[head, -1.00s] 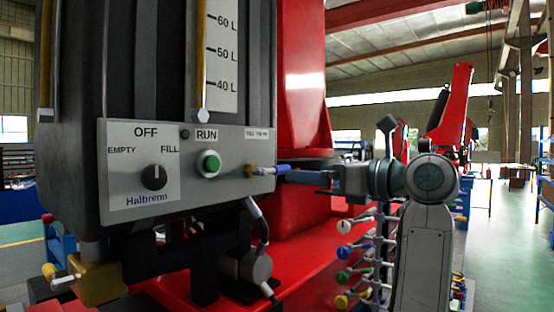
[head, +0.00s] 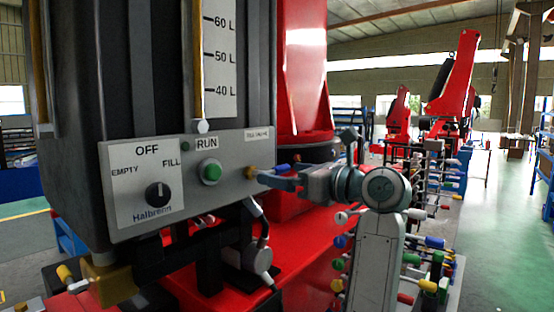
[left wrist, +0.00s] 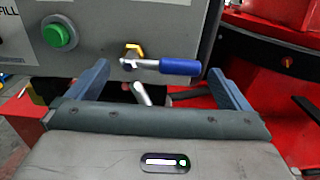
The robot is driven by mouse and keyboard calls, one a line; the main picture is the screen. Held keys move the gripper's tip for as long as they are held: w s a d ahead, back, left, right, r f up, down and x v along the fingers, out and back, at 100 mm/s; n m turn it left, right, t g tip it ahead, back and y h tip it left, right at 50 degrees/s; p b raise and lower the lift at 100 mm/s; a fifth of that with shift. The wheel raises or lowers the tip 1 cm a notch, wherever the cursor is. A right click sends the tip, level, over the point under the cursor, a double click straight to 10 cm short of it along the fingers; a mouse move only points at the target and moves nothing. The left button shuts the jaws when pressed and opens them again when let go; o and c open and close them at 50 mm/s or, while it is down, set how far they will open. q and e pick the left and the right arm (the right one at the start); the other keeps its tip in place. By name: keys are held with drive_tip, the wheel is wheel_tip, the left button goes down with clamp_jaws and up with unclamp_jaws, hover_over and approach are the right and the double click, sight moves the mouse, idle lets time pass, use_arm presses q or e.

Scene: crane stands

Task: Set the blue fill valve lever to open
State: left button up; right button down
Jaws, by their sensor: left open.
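The blue fill valve lever (head: 280,168) sits at the right end of the grey control panel, on a brass-coloured fitting. In the left wrist view the blue handle (left wrist: 180,67) points right, roughly level, from its pivot. My left gripper (head: 272,182) is close to the lever in the head view. In the left wrist view my left gripper (left wrist: 158,70) is open, with one finger on each side of the lever and nothing clamped. Whether a finger touches the handle cannot be told. My right gripper is not in view.
The panel holds a green RUN button (head: 210,172) and a black selector knob (head: 158,195) left of the lever. A red machine base (head: 300,250) lies below. Racks of coloured levers (head: 430,240) stand to the right. Green floor is open at far right.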

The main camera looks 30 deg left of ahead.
sight(278, 172)
use_arm(q)
drive_tip(key=shift+w+a+p, duration=0.1)
drive_tip(key=shift+a+p, duration=0.35)
drive_tip(key=shift+a, duration=1.2)
